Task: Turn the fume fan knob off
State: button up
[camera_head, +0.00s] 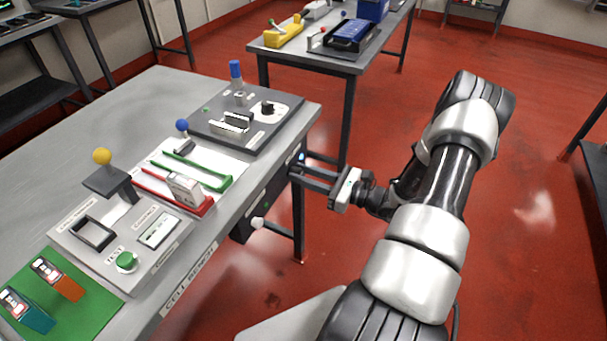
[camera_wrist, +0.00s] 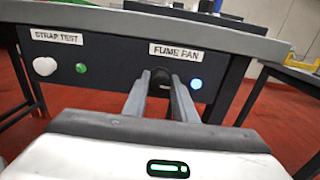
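The fume fan knob (camera_wrist: 160,84) is a dark knob on the dark front panel under the bench edge, below the label FUME FAN (camera_wrist: 176,52). It shows only partly in the wrist view, between my fingers. A blue-white lamp (camera_wrist: 196,83) glows just right of it. My gripper (camera_head: 297,173) reaches in from the right in the head view, its fingers at the panel. In the wrist view my gripper (camera_wrist: 160,78) has its two fingers parted, one on each side of the knob. I cannot tell whether they press on it. The knob's angle is hidden.
A white STRAP TEST knob (camera_wrist: 44,66) with a green lamp (camera_wrist: 81,68) sits left on the same panel. The grey bench (camera_head: 100,115) carries test fixtures, sliders and a knobbed box (camera_head: 240,120). Another table (camera_head: 345,65) stands behind. Red floor is open on the right.

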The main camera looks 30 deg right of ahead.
jog(key=c, duration=0.4)
jog(key=shift+c, duration=0.2)
jog(key=m+p, duration=0.1)
jog(key=m, duration=0.2)
jog(key=shift+d+m+p, duration=0.1)
jog(key=shift+m+p, duration=0.2)
jog(key=shift+m, duration=0.1)
jog(key=m+p, duration=0.1)
jog(key=m, duration=0.3)
jog(key=shift+m, duration=0.3)
jog(key=m+p, duration=0.1)
jog(key=m, duration=0.4)
jog(key=shift+f+p, duration=0.15)
jog(key=shift+p, duration=0.2)
jog(key=shift+f+m+p, duration=0.1)
jog(key=shift+m+p, duration=0.2)
jog(key=shift+m, duration=2)
